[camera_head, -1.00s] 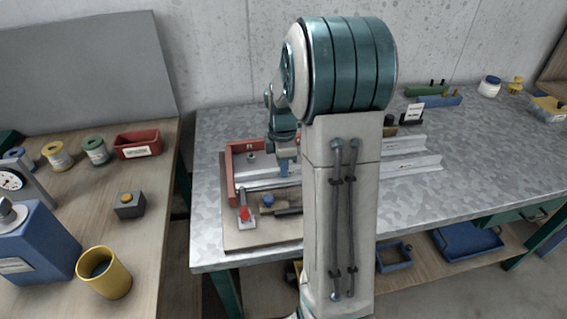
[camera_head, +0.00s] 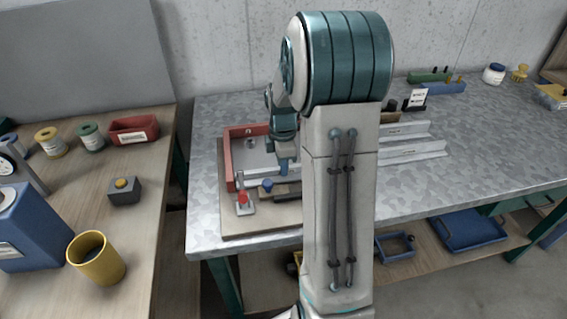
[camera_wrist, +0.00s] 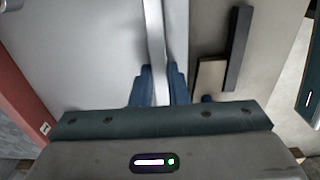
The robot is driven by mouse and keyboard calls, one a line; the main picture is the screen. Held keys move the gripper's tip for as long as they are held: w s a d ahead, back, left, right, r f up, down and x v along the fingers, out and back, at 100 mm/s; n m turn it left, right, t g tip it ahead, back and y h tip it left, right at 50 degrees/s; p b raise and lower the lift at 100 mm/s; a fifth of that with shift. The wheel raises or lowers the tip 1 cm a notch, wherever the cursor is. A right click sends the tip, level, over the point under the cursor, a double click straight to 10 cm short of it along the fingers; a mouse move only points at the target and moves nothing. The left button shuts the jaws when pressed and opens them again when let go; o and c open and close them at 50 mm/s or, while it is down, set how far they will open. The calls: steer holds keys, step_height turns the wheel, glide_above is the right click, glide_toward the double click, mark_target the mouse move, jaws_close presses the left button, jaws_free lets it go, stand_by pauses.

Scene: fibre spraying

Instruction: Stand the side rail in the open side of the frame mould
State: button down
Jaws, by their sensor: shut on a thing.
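My gripper (camera_head: 284,165) is shut on the side rail, a long thin pale metal strip; blue fingertips (camera_wrist: 158,86) close on both its faces in the wrist view. The side rail (camera_wrist: 154,25) runs away from the fingers along the edge of the pale mould floor. In the head view the side rail (camera_head: 258,176) lies along the near, open side of the red frame mould (camera_head: 230,158). Its right part is hidden behind my arm. The mould's red wall (camera_wrist: 22,100) shows at left in the wrist view. I cannot tell whether the rail touches the floor.
A red-tipped toggle clamp (camera_head: 243,199) and a blue-knobbed fixture (camera_head: 267,186) stand on the base board (camera_head: 262,223) in front of the mould. Pale metal rails (camera_head: 412,152) lie to the right.

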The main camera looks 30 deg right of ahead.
steer(key=shift+f, duration=0.25)
steer(key=c, duration=1.3)
jaws_free()
steer(key=shift+r, duration=0.1)
step_height(320, 180, up, 27)
steer(key=shift+f, duration=0.15)
steer(key=s+a+f+m+t, duration=0.1)
steer(key=s+a+f+m, duration=0.3)
steer(key=s+f+m, duration=0.1)
steer(key=s+a+f+m+t, duration=0.1)
steer(key=s+a+f+m, duration=0.4)
steer(key=s, duration=0.2)
steer(key=s+a+f+m+t, duration=0.1)
steer(key=s+a+f+m, duration=0.3)
steer(key=s, duration=0.3)
steer(key=shift+a+f+m, duration=0.4)
steer(key=shift+f, duration=0.45)
